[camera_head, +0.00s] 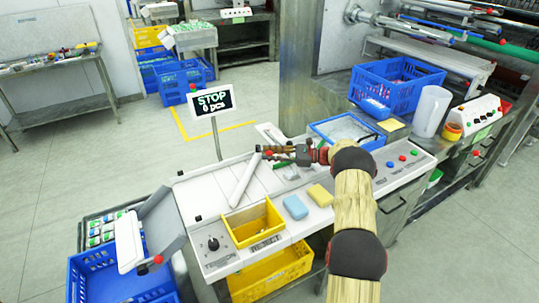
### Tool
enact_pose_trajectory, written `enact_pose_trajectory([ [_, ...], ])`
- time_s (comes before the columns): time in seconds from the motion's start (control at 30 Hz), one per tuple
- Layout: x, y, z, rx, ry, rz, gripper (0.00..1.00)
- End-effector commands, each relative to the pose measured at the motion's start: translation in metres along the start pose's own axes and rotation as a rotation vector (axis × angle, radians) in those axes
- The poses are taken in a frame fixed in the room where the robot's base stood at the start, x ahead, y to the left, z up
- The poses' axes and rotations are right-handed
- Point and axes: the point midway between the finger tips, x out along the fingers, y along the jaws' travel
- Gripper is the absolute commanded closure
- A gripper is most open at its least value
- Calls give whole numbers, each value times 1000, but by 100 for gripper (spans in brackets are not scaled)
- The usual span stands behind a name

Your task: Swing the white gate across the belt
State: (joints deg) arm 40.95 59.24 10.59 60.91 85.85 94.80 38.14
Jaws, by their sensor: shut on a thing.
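The white gate (245,181) is a long white bar lying slantwise over the pale belt (205,192) of the machine. Its far end is at the upper right, beside my fingertips, and its near end is by the yellow reject bin. My gripper (270,153) reaches in from the right, low over the machine. It is shut at the gate's far end, where a small red part shows. The jaws hide most of what they grip, which appears to be the gate's knob.
A STOP sign (211,101) reading 0 pcs stands on a post behind the belt. A yellow reject bin (253,221), a blue sponge (295,207) and a yellow sponge (320,195) sit in front. A blue crate (340,128) is behind my gripper; a grey chute (162,222) is left.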

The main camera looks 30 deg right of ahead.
Motion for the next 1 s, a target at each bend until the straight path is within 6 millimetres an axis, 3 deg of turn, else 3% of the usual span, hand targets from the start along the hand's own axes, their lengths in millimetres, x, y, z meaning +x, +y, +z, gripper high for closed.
enact_pose_trajectory([
  [0.17, -1, -1, 1, -2, 1, -4, 100],
  [0.2, -1, -1, 1, -2, 1, -4, 76],
  [0.47, -1, -1, 1, -2, 1, -3, 61],
  [0.8, -2, -1, 0, -2, 1, -3, 60],
  [1.0, -25, -1, 0, -2, 1, -5, 60],
])
